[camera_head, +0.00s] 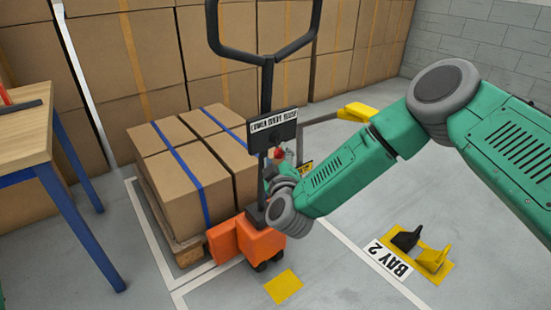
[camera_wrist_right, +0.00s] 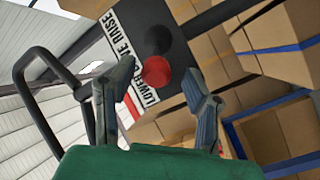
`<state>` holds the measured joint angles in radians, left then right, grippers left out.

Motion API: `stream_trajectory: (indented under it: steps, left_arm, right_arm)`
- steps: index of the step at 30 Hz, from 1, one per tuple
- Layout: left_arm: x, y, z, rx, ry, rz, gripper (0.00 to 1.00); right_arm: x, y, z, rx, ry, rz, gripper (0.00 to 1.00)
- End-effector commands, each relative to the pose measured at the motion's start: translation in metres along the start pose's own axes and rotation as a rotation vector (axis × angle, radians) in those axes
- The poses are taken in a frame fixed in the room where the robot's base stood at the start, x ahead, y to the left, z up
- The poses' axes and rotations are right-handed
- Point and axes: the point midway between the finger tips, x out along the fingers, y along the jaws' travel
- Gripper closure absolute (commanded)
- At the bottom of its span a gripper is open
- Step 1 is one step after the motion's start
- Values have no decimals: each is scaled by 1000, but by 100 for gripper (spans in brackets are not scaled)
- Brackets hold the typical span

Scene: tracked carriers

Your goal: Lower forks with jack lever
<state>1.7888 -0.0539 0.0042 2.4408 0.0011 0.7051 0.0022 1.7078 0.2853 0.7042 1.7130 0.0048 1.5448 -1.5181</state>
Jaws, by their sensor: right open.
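The orange pallet jack (camera_head: 245,240) stands with its forks under a pallet of boxes. Its black control head (camera_head: 262,130) carries a label reading LOWER DRIVE RAISE, which also shows in the right wrist view (camera_wrist_right: 136,106). The jack lever's red knob (camera_head: 278,153) sits just below that head. In the right wrist view the knob (camera_wrist_right: 156,71) appears between the two fingertips of my right gripper (camera_wrist_right: 157,78), which is open; contact cannot be told. In the head view my wrist largely hides this gripper (camera_head: 278,168). My left gripper is out of view.
Strapped cartons (camera_head: 190,165) rest on a wooden pallet (camera_head: 187,250). A blue-legged table (camera_head: 25,135) stands at left. A BAY 2 sign (camera_head: 388,261) and a yellow floor bracket (camera_head: 432,258) lie at lower right. Stacked boxes line the back; the floor at right is mostly clear.

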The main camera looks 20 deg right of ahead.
Motion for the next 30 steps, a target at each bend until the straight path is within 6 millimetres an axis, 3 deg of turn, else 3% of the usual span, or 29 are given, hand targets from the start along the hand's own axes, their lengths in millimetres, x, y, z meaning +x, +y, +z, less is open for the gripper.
stream_trajectory:
  steps: [12,13,16,17,30]
  left_arm:
    - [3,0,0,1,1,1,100]
    - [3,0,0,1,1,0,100]
    - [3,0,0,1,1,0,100]
    - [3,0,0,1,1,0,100]
    - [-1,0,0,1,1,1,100]
  right_arm:
    - [10,-2,-4,-4,0,0,57]
    - [10,-2,-4,-5,0,0,60]
    - [10,-1,-3,-4,0,0,96]
    - [10,-1,-3,-3,0,-1,100]
    - [10,-1,1,-5,8,-17,100]
